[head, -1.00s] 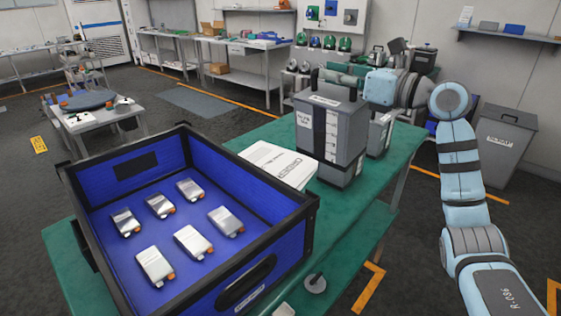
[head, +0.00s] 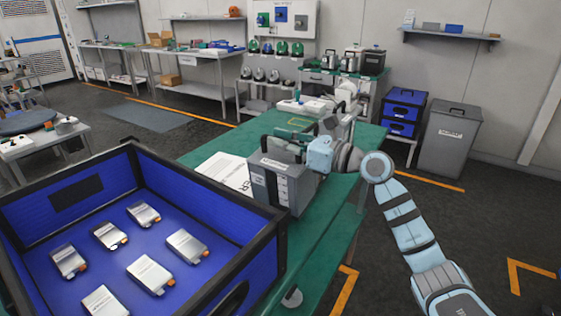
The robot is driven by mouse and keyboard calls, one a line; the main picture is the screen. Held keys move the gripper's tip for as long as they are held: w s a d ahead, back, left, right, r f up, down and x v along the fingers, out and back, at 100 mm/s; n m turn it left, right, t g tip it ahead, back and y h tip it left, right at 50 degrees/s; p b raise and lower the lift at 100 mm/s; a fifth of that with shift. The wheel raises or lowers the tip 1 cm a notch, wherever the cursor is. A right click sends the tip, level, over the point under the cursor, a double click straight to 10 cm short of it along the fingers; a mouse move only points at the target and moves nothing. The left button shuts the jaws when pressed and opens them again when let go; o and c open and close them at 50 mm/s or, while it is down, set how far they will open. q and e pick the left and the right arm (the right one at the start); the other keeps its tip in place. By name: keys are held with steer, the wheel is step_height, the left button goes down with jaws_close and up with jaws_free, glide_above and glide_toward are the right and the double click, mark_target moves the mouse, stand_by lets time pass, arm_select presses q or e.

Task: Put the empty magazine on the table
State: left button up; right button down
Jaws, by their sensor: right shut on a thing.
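The magazine (head: 283,188), a grey box with light slot labels on its side, is upright over the green table (head: 322,222), right of the blue crate. I cannot tell whether its base touches the table top. My right gripper (head: 296,146) is at the handle on top of the magazine and shut on it, with my arm reaching in from the right. The fingertips are partly hidden by the handle. My left gripper is out of view.
A blue crate (head: 264,262) with a black rim holds several silver packs. A pale device (head: 345,97) stands at the table's far end.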

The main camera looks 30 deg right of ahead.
mark_target(282, 159)
steer(key=f, duration=0.4)
steer(key=shift+s+b, duration=0.2)
steer(key=shift+b, duration=0.15)
steer(key=c, duration=1.6)
jaws_free()
steer(key=shift+c, duration=0.2)
